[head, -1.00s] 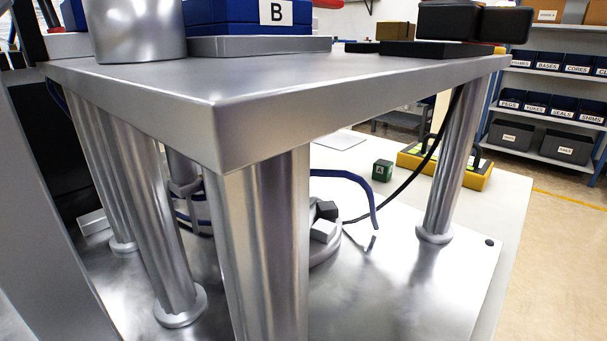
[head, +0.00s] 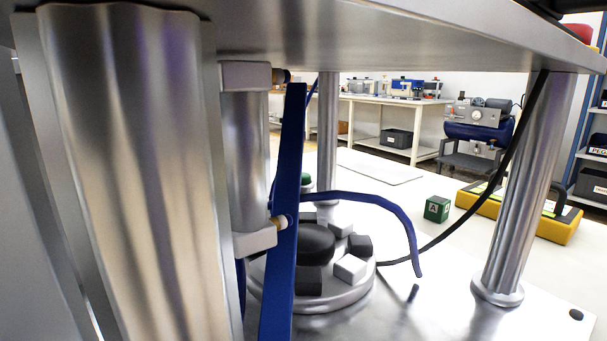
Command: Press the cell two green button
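My gripper is not in view. A small dark green rounded thing (head: 306,180) shows in the head view behind the blue tubing, partly hidden; I cannot tell whether it is a button. No cell number is legible. A yellow box with a dark handle or bar (head: 520,212) sits on the white table at the right; no green button can be made out on it now.
A round feeder bowl (head: 335,297) with black and white blocks stands under a metal plate (head: 440,40). Metal posts (head: 520,200), a cylinder (head: 245,150), blue tubing (head: 285,220) and a black cable (head: 470,205) crowd it. A green cube marked A (head: 437,209) lies beyond.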

